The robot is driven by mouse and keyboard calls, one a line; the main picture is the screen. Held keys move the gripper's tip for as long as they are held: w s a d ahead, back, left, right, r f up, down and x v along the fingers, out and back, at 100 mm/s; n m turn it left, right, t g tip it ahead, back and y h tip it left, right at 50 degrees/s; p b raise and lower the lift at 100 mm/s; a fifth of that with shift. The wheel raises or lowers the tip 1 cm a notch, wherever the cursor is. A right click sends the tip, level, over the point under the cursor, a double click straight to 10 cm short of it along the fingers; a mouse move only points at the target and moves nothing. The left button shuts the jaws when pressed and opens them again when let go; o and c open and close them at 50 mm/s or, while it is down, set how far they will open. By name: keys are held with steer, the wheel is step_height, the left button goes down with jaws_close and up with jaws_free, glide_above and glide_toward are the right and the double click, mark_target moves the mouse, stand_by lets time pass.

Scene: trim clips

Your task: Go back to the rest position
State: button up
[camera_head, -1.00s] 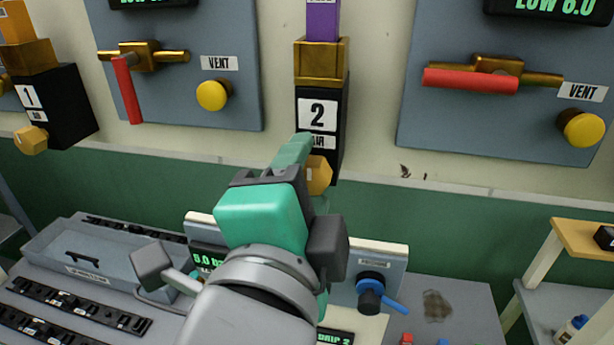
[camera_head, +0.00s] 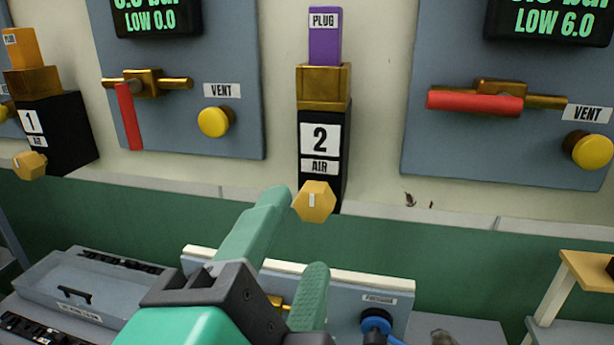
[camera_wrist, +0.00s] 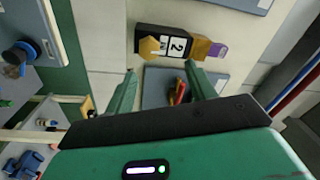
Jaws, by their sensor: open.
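My gripper (camera_head: 296,232) is open and empty in the head view. Its two green fingers are spread, below and in front of the hexagonal yellow knob (camera_head: 313,202) of the black air unit marked 2 (camera_head: 320,150). One fingertip comes close to the knob's left side in the picture; I cannot tell the depth gap. In the wrist view, my gripper (camera_wrist: 161,72) has its fingers apart, and the yellow knob (camera_wrist: 150,47) shows beyond them, clear of both. A purple plug (camera_head: 324,38) stands upright in the brass fitting (camera_head: 323,88) on top of unit 2.
Grey wall panels hold a red lever at left (camera_head: 129,117), a red lever at right (camera_head: 475,102) and yellow vent knobs (camera_head: 214,122). Below stand a grey tray (camera_head: 85,290), a panel with a blue valve (camera_head: 376,322) and a wooden-topped stand (camera_head: 585,272).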

step_height(320, 180, up, 15)
steer(key=d+n+t+y+p, duration=0.1)
steer(key=n+t+y+p, duration=0.3)
steer(key=n+p, duration=0.9)
steer(key=n+t, duration=0.2)
steer(key=n, duration=0.1)
steer(key=shift+d+f+p, duration=0.2)
steer(key=shift+d+p, duration=0.05)
steer(key=shift+p, duration=0.05)
